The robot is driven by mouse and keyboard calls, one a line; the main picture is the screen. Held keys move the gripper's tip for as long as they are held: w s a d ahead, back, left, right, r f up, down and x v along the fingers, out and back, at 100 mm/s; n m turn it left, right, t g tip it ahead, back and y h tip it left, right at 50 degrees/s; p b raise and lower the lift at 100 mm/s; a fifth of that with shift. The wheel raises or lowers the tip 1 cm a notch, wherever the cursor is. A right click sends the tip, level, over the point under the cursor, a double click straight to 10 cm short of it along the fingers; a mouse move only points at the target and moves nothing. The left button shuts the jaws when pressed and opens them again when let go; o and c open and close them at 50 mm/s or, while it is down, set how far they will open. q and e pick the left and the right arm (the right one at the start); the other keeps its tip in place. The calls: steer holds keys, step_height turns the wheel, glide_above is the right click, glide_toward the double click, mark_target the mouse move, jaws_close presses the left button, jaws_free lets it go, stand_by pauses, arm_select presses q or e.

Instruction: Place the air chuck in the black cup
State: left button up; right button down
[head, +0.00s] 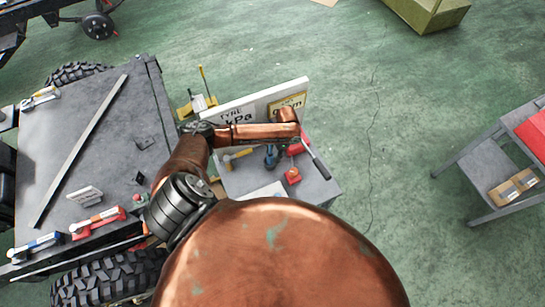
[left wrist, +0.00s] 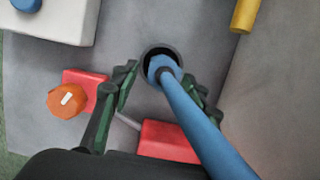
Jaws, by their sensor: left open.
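The blue air chuck (left wrist: 197,123) stands with its lower end in the mouth of the round black cup (left wrist: 149,51) in the left wrist view. Its long shaft rises toward the camera and leans to the lower right. My left gripper (left wrist: 163,78) is open, with one dark green finger on each side of the chuck. Part of the right finger is hidden behind the shaft. In the head view the blue chuck (head: 270,157) shows just below my copper forearm, and my gripper's fingers are hard to make out. My right gripper is in neither view.
The small grey table (head: 240,180) also holds a red block with an orange knob (head: 292,175), a yellow-handled tool (head: 238,154) and a white tyre-pressure sign (head: 235,113) at its back. The dark chassis deck (head: 75,150) lies left. Open green floor (head: 400,120) lies right.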

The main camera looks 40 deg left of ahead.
arm_select(q)
steer(key=b+v, duration=0.1)
steer(key=v, duration=0.9)
steer(key=shift+r, duration=0.35)
steer(key=shift+d+f, duration=0.1)
